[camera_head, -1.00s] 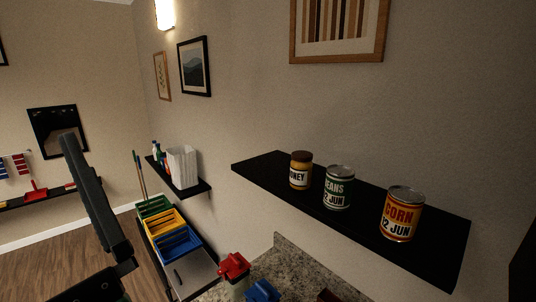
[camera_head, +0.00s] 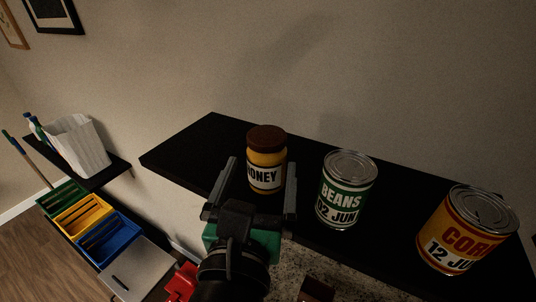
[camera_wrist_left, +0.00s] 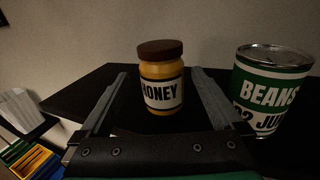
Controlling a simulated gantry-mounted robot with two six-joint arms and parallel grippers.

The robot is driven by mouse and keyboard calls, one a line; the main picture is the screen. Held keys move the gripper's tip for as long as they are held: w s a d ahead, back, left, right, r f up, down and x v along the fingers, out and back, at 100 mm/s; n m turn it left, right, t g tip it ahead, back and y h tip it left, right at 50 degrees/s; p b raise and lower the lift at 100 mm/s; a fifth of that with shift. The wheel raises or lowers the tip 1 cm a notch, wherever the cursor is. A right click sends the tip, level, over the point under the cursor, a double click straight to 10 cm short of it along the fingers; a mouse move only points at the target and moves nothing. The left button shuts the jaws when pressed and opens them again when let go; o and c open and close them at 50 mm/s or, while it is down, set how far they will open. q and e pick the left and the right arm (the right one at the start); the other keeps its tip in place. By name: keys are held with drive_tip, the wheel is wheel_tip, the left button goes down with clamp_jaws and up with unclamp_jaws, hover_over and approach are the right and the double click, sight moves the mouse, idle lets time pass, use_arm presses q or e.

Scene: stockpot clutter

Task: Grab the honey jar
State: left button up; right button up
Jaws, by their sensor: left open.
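The honey jar (camera_head: 266,160) stands upright on the black shelf (camera_head: 190,147). It is yellow with a brown lid and a white label. My left gripper (camera_head: 261,179) is open, its fingers reaching toward the jar, one on each side in the head view. In the left wrist view the jar (camera_wrist_left: 161,78) stands between and beyond the fingertips of the open gripper (camera_wrist_left: 158,82), and I see no contact. My right gripper is not in view.
A green beans can (camera_head: 345,190) stands close to the right of the jar, near my right finger. A corn can (camera_head: 466,230) is farther right. The wall is behind the shelf. The shelf's left end is bare.

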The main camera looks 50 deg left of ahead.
sight(262, 162)
use_arm(q)
drive_tip(key=x, duration=0.3)
drive_tip(key=shift+w+a, duration=0.25)
drive_tip(key=x, duration=0.1)
drive_tip(key=p+x, duration=0.1)
drive_tip(key=x, duration=0.3)
drive_tip(key=shift+w+f, duration=0.2)
drive_tip(key=shift+f, duration=0.05)
clamp_jaws()
